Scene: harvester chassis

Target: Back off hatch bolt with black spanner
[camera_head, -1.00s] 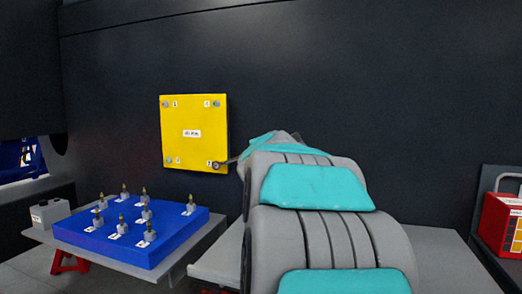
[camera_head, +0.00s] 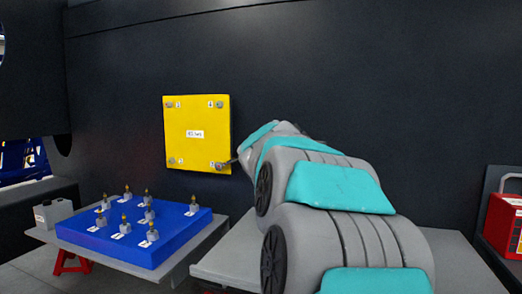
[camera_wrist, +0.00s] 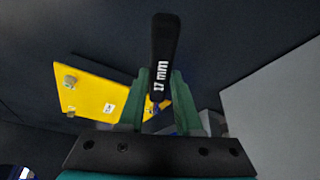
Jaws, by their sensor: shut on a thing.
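The yellow hatch (camera_head: 198,120) is on the dark chassis wall, with a bolt near each corner. The lower right bolt (camera_head: 218,166) has the end of a dark spanner (camera_head: 231,161) at it; I cannot tell how fully it is seated. In the wrist view the black spanner (camera_wrist: 164,50), marked 17 mm, stands between the green fingers of my gripper (camera_wrist: 160,95), which is shut on it. The hatch also shows in the wrist view (camera_wrist: 90,92), tilted, with two bolts in sight. My arm hides the gripper in the head view.
A blue block (camera_head: 150,240) with several upright fittings sits on a grey bench at lower left. A small grey box (camera_head: 53,213) is beside it. A red case (camera_head: 503,222) stands at far right. The wall right of the hatch is bare.

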